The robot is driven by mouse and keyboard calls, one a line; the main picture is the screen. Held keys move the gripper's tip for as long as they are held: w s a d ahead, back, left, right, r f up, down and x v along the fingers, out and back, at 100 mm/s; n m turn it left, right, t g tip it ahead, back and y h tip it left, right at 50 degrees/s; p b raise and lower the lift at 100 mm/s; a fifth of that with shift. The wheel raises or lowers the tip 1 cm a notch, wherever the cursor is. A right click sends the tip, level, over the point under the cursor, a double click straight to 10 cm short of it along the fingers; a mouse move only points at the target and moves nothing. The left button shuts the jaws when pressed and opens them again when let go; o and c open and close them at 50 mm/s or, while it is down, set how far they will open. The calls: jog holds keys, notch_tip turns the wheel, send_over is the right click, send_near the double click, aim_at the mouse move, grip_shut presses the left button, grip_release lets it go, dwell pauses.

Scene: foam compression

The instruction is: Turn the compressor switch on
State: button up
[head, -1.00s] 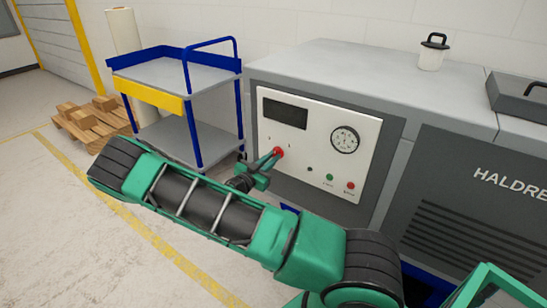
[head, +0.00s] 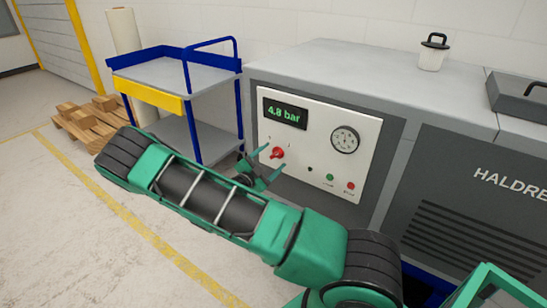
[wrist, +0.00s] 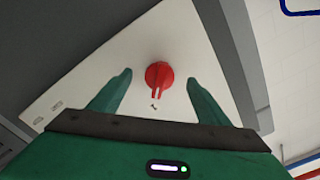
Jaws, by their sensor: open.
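The compressor's red rotary switch (head: 278,153) sits on the left of the white control panel (head: 375,130). In the wrist view the red switch (wrist: 159,76) lies ahead of and between my fingertips, with nothing touching it. My gripper (head: 267,163) is open and just off the panel; in the wrist view its two green fingers (wrist: 153,93) are spread wide. The panel's display (head: 285,113) is lit and reads 4.8 bar in green. A round gauge (head: 345,139) is to its right.
Small green (head: 329,177) and red (head: 350,186) buttons sit low on the panel. A blue and grey trolley (head: 165,75) stands left of the compressor. A white lidded pot (head: 433,54) stands on top.

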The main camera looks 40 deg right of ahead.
dwell(0.3)
jog(key=v, duration=0.7)
dwell(0.6)
dwell(0.4)
jog(key=s+d+r+n+g+y, duration=0.1)
jog(key=s+d+r+g+y, duration=0.3)
jog(key=s, duration=0.4)
jog(key=s+d+r+n+g+y, duration=0.1)
jog(key=s+d+r+g+y, duration=0.25)
jog(key=s, duration=0.55)
jog(key=s+a+r+n+y, duration=0.5)
jog(key=s+n, duration=0.1)
jog(key=s, duration=0.3)
jog(key=s+a+r+n+t+y, duration=0.1)
jog(key=s+a+r+n+y, duration=0.3)
jog(key=s+n, duration=0.3)
jog(key=shift+s+a+r+n+y, duration=0.35)
jog(key=shift+s+a+r, duration=0.15)
jog(key=shift+s+r, duration=0.45)
